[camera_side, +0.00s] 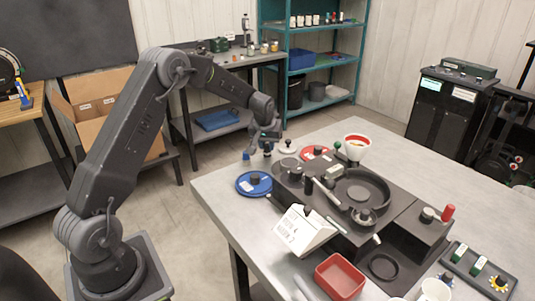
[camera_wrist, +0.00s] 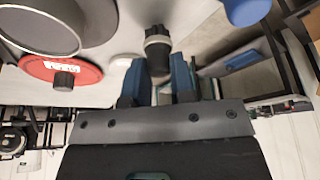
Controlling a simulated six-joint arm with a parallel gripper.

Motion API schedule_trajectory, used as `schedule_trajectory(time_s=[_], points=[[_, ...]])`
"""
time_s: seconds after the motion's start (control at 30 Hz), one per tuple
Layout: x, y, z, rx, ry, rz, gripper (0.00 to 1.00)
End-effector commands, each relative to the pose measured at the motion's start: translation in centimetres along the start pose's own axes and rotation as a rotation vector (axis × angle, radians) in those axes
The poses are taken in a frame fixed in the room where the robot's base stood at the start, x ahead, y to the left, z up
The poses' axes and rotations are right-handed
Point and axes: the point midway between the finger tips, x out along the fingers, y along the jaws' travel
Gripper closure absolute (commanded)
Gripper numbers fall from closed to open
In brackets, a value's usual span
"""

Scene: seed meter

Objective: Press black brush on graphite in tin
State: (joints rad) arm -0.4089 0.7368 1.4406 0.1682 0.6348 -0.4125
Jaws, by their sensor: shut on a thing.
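My gripper (camera_side: 266,146) hangs above the far left corner of the grey table. In the wrist view its blue fingers (camera_wrist: 157,82) are shut on the black brush (camera_wrist: 158,52), a dark piece with a pale grey band. The brush is small and hard to make out in the side view. A white round piece with a dark knob (camera_side: 287,146) stands on the table just right of my gripper. I cannot tell whether it belongs to the graphite tin. The graphite itself cannot be made out.
A blue disc (camera_side: 254,183) and a red disc (camera_side: 315,154) lie near my gripper. The dark seed meter (camera_side: 398,238) fills the middle of the table. A red tray (camera_side: 340,277) and white sign (camera_side: 303,230) are in front.

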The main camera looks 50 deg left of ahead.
Motion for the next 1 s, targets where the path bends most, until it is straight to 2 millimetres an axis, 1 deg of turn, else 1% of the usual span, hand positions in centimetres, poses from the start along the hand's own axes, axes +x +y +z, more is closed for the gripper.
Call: schedule_trajectory(time_s=[0.5, 0.8, 0.83, 1.0], points=[[-1.9, 0.0, -0.7, 0.000, 0.001, 0.001, 1.00], [-2.1, 0.0, -0.8, 0.000, 0.001, 0.001, 1.00], [-2.1, 0.0, -0.8, 0.000, 0.001, 0.001, 0.79], [-2.1, 0.0, -0.8, 0.000, 0.000, 0.000, 0.95]])
